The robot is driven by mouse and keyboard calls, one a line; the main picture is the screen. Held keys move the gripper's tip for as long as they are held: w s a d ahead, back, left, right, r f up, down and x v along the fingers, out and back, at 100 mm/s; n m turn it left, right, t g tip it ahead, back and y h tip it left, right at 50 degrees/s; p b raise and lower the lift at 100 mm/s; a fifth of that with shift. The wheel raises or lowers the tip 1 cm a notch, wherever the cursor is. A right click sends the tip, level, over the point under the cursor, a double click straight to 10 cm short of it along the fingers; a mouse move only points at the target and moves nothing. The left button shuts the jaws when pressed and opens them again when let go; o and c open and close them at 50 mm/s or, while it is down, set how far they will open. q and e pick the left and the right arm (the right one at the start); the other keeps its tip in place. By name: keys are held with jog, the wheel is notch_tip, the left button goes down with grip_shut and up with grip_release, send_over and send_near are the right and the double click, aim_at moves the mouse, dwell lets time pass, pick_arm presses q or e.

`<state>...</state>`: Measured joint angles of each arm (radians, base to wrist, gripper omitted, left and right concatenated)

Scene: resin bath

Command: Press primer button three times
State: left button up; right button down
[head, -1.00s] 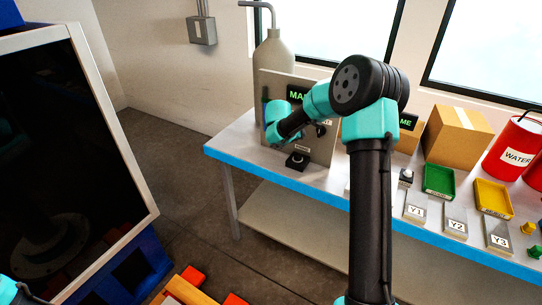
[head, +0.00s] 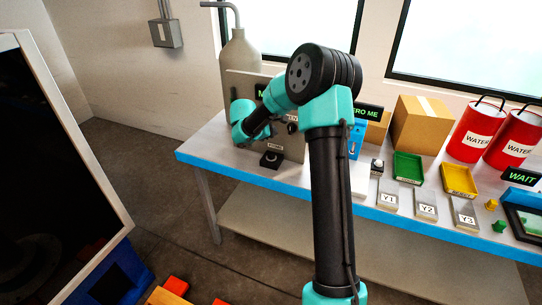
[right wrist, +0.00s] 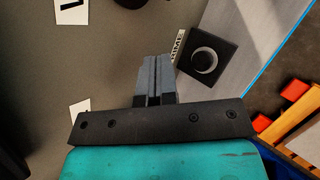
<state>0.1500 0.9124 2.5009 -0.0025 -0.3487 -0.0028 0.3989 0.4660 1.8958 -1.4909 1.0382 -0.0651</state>
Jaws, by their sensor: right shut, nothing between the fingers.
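The primer button is a black square box with a round dark button and a pale crescent on it (right wrist: 205,57), labelled with a word starting "PRIME", in the right wrist view. In the head view the black box (head: 271,159) sits at the foot of the grey panel (head: 290,147) on the bench. My right gripper (right wrist: 154,62) is shut and empty. In the right wrist view its fingertips are beside the box, to its left, not over the button. In the head view my own wrist hides the fingertips. My left gripper is not in view.
A large grey bottle (head: 239,60) with a bent pipe stands behind the panel. To the right on the bench are a green tray (head: 408,166), a yellow tray (head: 459,180), a cardboard box (head: 425,125) and red WATER cans (head: 478,130). A dark-screened frame (head: 75,130) stands at left.

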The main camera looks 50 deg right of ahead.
aim_at(272, 156)
jog(key=shift+f, duration=3.85)
jog(key=shift+f, duration=0.15)
jog(key=shift+f, duration=0.25)
jog(key=shift+f, duration=0.55)
jog(key=shift+r, duration=0.95)
jog(key=shift+r, duration=0.1)
jog(key=shift+r, duration=2.45)
jog(key=shift+a+f, duration=0.1)
